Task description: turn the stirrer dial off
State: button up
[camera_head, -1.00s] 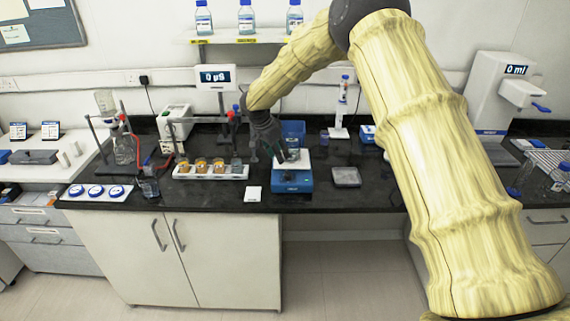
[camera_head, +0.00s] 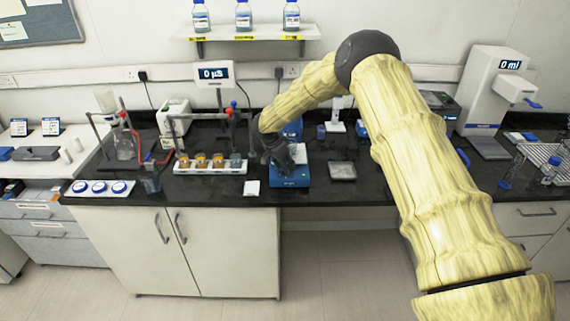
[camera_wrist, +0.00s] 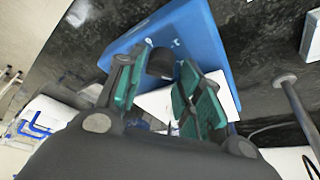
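The stirrer (camera_head: 291,181) is a blue box with a pale top plate on the front part of the dark bench. It also shows in the wrist view as a blue body (camera_wrist: 205,40) with a white plate. A dark round dial (camera_wrist: 160,62) shows on its blue face. My gripper (camera_wrist: 163,72) is open, with one green-padded finger on each side of the dial in the wrist view. I cannot tell whether the pads touch it. In the head view my gripper (camera_head: 288,170) is down at the stirrer and hides part of it and the dial.
A grey square pan (camera_head: 342,171) lies to the right. A clamp stand (camera_head: 235,130) and a blue container (camera_head: 292,129) stand behind.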

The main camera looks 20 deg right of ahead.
jog(key=shift+d+f, duration=0.1)
jog(key=shift+f, duration=0.1)
jog(key=c, duration=0.7)
jog(key=shift+c, duration=0.2)
